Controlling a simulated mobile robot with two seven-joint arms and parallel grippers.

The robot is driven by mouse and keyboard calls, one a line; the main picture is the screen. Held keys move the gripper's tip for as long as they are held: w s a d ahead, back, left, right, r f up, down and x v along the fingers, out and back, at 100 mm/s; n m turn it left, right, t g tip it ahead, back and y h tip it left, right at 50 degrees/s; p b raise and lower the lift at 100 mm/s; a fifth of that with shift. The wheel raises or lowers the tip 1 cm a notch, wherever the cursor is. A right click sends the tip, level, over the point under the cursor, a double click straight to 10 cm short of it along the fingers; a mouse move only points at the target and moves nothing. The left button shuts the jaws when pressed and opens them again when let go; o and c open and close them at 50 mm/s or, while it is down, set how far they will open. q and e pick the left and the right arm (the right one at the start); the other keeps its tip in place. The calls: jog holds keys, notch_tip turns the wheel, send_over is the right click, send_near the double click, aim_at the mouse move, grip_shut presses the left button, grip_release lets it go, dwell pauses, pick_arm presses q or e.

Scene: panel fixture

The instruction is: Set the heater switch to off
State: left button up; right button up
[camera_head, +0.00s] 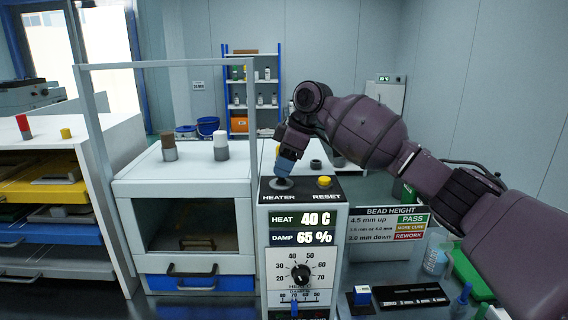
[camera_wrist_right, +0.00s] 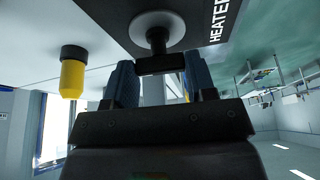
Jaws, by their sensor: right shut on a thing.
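The heater switch (camera_head: 280,184) sits on top of the grey control box, above the word HEATER. In the right wrist view the switch (camera_wrist_right: 156,30) has a round grey base, a short stem and a dark bar handle. My right gripper (camera_head: 287,166) comes down on it from above. In the right wrist view its blue fingers (camera_wrist_right: 160,72) stand on either side of the handle, shut on it. The handle's setting is hard to read, since the fingers hide it in the head view. My left gripper is not in view.
The yellow RESET button (camera_head: 323,181) stands close to the right of the switch. The front panel (camera_head: 300,240) shows 40 C and 65 %, with a black dial (camera_head: 301,274) below. A bead height sign (camera_head: 390,230) stands right of the box, an open-fronted white cabinet (camera_head: 180,190) left.

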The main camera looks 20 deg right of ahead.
jog(key=shift+n+g, duration=0.3)
jog(key=shift+n, duration=0.2)
jog(key=o, duration=0.9)
jog(key=shift+o, duration=0.2)
pick_arm(q)
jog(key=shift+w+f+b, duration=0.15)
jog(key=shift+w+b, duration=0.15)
jog(key=shift+b, duration=0.3)
pick_arm(e)
jog(key=v, duration=1)
jog(key=shift+d+r, duration=0.2)
jog(key=shift+r, duration=0.15)
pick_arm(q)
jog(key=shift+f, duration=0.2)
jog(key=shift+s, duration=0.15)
pick_arm(e)
jog(key=shift+s+f, duration=0.1)
